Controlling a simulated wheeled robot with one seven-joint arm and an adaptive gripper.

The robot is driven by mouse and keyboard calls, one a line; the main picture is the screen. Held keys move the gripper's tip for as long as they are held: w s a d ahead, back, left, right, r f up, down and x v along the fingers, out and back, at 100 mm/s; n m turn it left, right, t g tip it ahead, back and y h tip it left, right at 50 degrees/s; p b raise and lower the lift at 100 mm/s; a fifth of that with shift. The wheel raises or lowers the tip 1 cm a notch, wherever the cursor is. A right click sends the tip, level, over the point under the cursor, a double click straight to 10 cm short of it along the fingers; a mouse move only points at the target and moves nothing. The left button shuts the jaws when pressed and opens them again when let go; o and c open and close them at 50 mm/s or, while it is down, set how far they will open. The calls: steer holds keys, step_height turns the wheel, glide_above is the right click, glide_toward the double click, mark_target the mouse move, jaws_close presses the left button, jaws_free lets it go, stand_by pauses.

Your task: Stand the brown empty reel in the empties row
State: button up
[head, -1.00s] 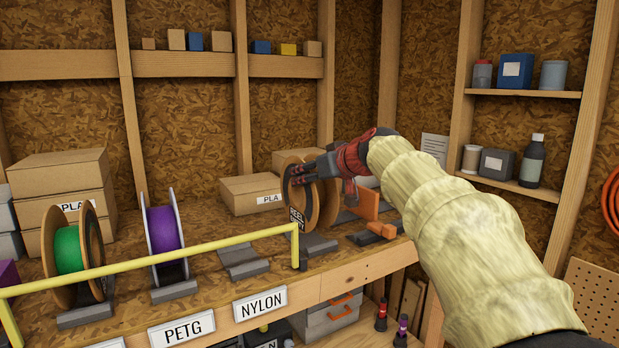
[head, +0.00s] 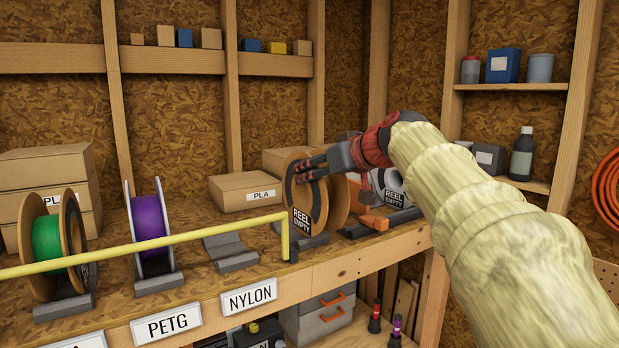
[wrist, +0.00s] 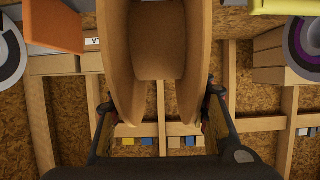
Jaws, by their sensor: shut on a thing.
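My gripper (head: 310,172) is shut on the brown empty reel (head: 291,191), with dark fingers at its upper part. The reel is upright, and a black "REEL EMPTY" label shows on its face. It hangs over or at a grey cradle (head: 314,241); I cannot tell if it touches. In the wrist view the bare brown hub and flanges (wrist: 157,50) fill the space between my fingers. A pale reel (head: 394,188) with a "REEL EMPTY" label stands to the right, partly hidden by my arm and an orange part (head: 370,219).
A yellow rail (head: 150,243) runs along the bench front and ends at a post just left of the held reel. Green (head: 47,240) and purple (head: 150,212) spools stand left. An empty cradle (head: 230,252) lies between. A PLA box (head: 238,190) is behind.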

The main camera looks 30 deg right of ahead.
steer(key=s+b, duration=0.6)
steer(key=s, duration=0.7)
steer(key=shift+d+b, duration=0.2)
steer(key=shift+b, duration=0.15)
